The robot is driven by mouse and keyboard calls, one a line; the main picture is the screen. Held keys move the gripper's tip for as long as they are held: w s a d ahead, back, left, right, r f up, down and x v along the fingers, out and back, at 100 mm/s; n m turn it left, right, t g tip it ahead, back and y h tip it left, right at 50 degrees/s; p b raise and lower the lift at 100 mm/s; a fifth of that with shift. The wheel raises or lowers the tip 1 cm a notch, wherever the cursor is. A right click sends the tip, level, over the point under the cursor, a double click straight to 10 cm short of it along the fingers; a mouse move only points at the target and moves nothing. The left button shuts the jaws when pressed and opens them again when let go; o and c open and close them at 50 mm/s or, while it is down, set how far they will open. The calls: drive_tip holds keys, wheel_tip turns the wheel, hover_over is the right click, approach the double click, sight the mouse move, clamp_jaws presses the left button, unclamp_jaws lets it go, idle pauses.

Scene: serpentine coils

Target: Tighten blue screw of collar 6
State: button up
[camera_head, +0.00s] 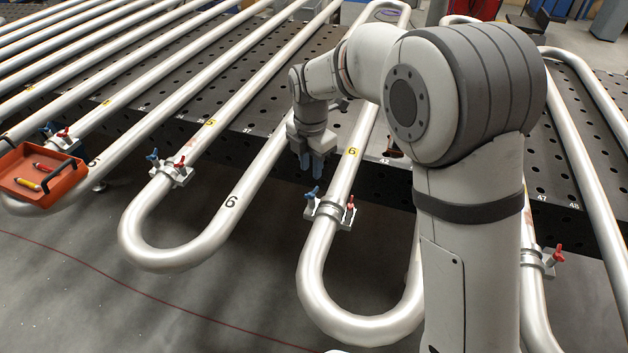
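A metal collar (328,210) clamps the pipe (343,185) just below a yellow tag marked 6 (352,152). Its blue screw (311,194) sticks up on the left side, and its red screw (351,204) is on the right side. My gripper (312,172) points down just above the blue screw, with a small gap seeming to lie between them. I cannot tell the depth between them. The fingers are small and seen end-on, so their opening is unclear. Nothing is visibly held.
Another collar (172,171) with blue and red screws sits to the left, near a yellow 5. An orange tray (42,172) with tools rests on pipes at far left. A collar with a red screw (557,254) is right of my arm. Perforated dark table (235,105) lies under the pipes.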

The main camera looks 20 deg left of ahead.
sight(312, 190)
wheel_tip(312, 190, down, 7)
drive_tip(key=shift+f+p, duration=0.2)
drive_tip(key=shift+p, duration=0.35)
drive_tip(key=shift+d, duration=0.1)
clamp_jaws()
